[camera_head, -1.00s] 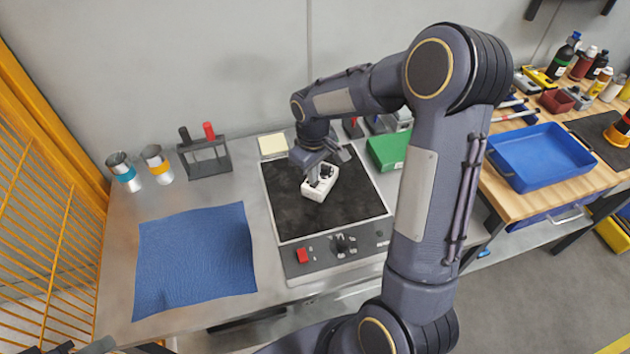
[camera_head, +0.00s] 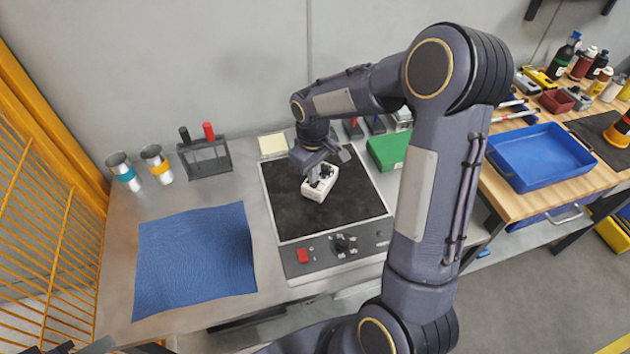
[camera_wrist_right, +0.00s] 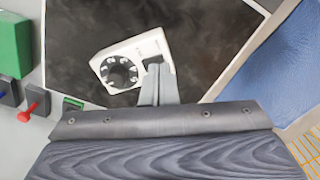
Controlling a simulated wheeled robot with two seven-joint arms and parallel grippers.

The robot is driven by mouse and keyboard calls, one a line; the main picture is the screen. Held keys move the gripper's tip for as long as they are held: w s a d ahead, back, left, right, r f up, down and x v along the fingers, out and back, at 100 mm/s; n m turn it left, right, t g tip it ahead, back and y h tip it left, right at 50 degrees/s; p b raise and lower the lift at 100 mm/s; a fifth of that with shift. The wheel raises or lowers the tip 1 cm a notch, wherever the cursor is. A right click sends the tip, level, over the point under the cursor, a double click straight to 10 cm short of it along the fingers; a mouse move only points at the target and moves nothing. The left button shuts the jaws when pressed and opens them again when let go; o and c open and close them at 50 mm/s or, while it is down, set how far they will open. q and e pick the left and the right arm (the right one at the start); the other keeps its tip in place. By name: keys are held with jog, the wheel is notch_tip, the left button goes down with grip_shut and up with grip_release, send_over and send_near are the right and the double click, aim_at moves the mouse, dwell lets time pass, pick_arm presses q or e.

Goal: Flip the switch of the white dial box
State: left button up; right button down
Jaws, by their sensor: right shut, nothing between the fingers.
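The white dial box (camera_head: 317,191) lies on the black top of a bench device, set at an angle. In the right wrist view the box (camera_wrist_right: 138,48) shows a round black dial (camera_wrist_right: 119,73) at one end. A dark recess, perhaps the switch, lies at the other end, partly hidden by the fingers. My right gripper (camera_head: 316,180) is shut and empty, pointing down at the box. Its fingertips (camera_wrist_right: 156,72) overlap the dark recess; I cannot tell whether they touch it. My left gripper is not clearly seen; only dark parts show at the bottom left edge.
The black-topped device (camera_head: 285,215) has a red button and knob on its front. A blue cloth (camera_head: 195,260) lies to its left, a green box (camera_head: 387,152) to its right. Two cups (camera_head: 155,165) and a rack (camera_head: 207,160) stand behind. A blue tray (camera_head: 540,158) sits on the wooden bench.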

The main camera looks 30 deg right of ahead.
aim_at(314, 186)
jog(key=shift+f+b, duration=0.8)
jog(key=shift+f, duration=0.2)
dwell(0.5)
jog(key=shift+r, duration=0.2)
notch_tip(314, 186, up, 7)
jog(key=p, duration=0.5)
jog(key=shift+f, duration=0.2)
jog(key=shift+r, duration=0.1)
jog(key=s+a+r+m+t+y, duration=0.2)
jog(key=s+r, duration=0.7)
jog(key=s, duration=0.1)
jog(key=s+a+r+m+t+y, duration=0.1)
jog(key=s+a, duration=0.4)
jog(key=s, duration=0.7)
jog(key=r+m+t, duration=0.1)
jog(key=m+t, duration=0.1)
jog(key=shift+a+t+y, duration=0.15)
jog(key=shift+t+y, duration=0.15)
jog(key=shift+y, duration=0.1)
